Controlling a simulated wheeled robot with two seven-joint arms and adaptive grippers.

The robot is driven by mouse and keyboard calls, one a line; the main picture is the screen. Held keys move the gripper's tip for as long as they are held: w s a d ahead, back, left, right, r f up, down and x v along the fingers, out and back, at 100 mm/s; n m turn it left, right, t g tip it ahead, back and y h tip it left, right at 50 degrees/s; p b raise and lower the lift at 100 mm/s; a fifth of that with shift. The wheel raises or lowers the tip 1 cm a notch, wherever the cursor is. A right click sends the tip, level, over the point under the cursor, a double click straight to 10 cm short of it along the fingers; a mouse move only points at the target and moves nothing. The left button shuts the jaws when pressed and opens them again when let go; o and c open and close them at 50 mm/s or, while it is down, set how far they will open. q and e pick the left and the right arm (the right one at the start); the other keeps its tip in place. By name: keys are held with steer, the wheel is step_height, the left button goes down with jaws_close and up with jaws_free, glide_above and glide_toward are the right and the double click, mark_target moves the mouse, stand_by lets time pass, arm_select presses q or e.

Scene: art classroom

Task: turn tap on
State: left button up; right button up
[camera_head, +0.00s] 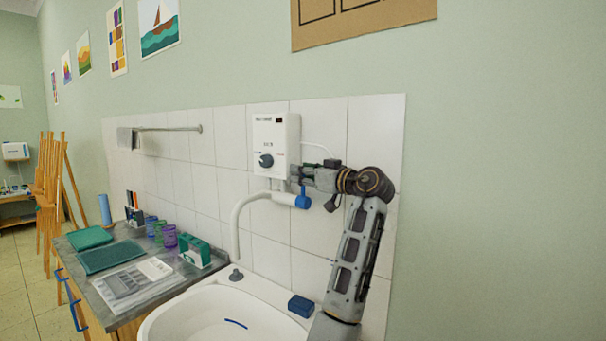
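A white water heater box (272,145) with a dark round knob (266,160) is mounted on the tiled wall. Below it a white curved tap spout (238,222) arches over the basin, with a blue tap handle (303,200) at its right end.
The white basin (170,322) is below, with a blue block (301,306) on its rim. The counter (75,258) at left holds teal trays, cups and a green-and-white box (195,251). A towel rail (170,129) is on the wall. Easels (47,190) stand far left.

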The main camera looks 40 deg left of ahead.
arm_select(q)
steer(key=shift+a, duration=0.2)
steer(key=shift+c, duration=0.4)
jaws_close()
